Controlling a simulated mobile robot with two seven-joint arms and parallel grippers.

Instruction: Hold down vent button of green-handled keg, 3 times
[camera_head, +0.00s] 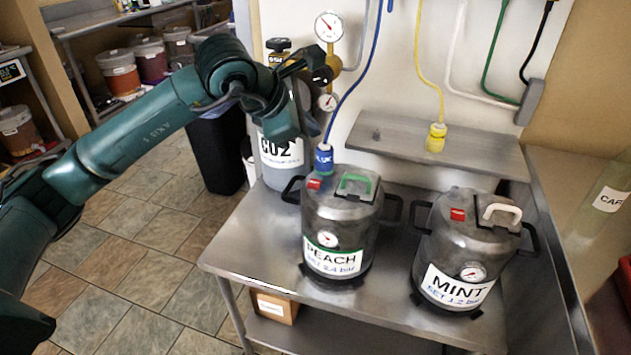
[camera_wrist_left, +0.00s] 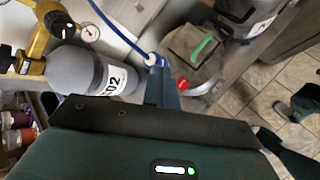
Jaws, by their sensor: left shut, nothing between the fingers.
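The green-handled keg (camera_head: 340,222) is a grey metal keg labelled PEACH, standing upright on the steel table. Its green handle (camera_head: 360,180) is on top, with a red button (camera_head: 314,183) to the left of it. The wrist view also shows the green handle (camera_wrist_left: 202,48) and the red button (camera_wrist_left: 183,84). A blue connector (camera_head: 324,158) on a blue hose is at the keg's top near the button. My left gripper (camera_head: 308,128) is shut and empty, above and left of the keg lid, apparently apart from the button.
A second keg (camera_head: 462,250), labelled MINT with a white handle, stands to the right. A CO2 cylinder (camera_head: 282,160) with gauges is behind my left gripper. A steel shelf (camera_head: 400,150) juts out behind the kegs. The table's front left (camera_head: 245,245) is bare.

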